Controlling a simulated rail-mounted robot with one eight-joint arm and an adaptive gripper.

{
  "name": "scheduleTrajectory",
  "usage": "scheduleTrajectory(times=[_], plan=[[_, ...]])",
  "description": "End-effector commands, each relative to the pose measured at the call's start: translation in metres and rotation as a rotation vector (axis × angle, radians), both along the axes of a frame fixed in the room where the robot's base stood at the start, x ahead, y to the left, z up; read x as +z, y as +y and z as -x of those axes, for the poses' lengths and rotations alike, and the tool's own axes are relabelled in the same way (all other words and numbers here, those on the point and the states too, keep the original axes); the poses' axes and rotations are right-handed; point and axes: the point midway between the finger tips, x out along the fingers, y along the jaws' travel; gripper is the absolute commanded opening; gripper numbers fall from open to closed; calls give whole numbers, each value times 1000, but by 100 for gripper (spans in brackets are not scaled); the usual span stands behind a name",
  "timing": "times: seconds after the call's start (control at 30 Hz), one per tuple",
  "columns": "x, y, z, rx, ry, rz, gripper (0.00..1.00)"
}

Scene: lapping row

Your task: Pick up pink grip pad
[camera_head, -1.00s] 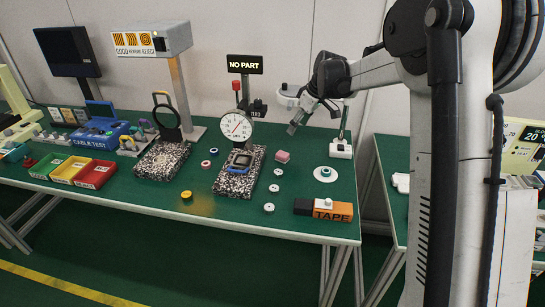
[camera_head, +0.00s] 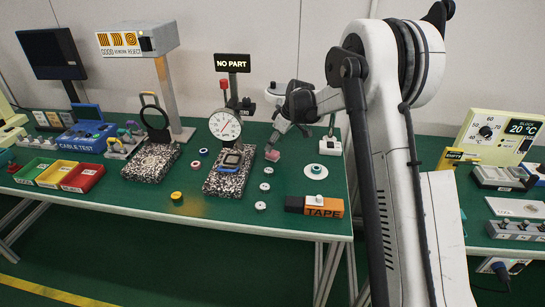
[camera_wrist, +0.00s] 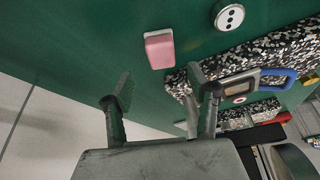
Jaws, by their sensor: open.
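The pink grip pad (camera_head: 272,155) lies on the green table, just right of the speckled block with the dial gauge. It also shows as a pink block with a pale side in the wrist view (camera_wrist: 160,49), beyond my fingertips. My gripper (camera_head: 277,136) is above and close to the pad in the head view. In the wrist view my gripper (camera_wrist: 165,90) has its two fingers spread apart with nothing between them. The pad is apart from both fingers.
The speckled block (camera_head: 219,184) with a dial gauge (camera_head: 224,125) stands left of the pad. Small white discs (camera_head: 265,186) lie in front of it. A white round piece (camera_head: 316,171) and an orange tape box (camera_head: 322,206) lie to the right. A lamp base (camera_head: 330,146) stands behind.

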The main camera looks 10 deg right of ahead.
Motion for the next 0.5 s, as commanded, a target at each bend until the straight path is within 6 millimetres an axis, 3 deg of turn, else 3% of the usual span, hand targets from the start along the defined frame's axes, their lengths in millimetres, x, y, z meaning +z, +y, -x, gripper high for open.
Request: scheduleTrajectory(times=[0.4,0.5], plan=[[-45,14,-8,1,0,0,54],[-48,15,-9,1,0,0,54]])
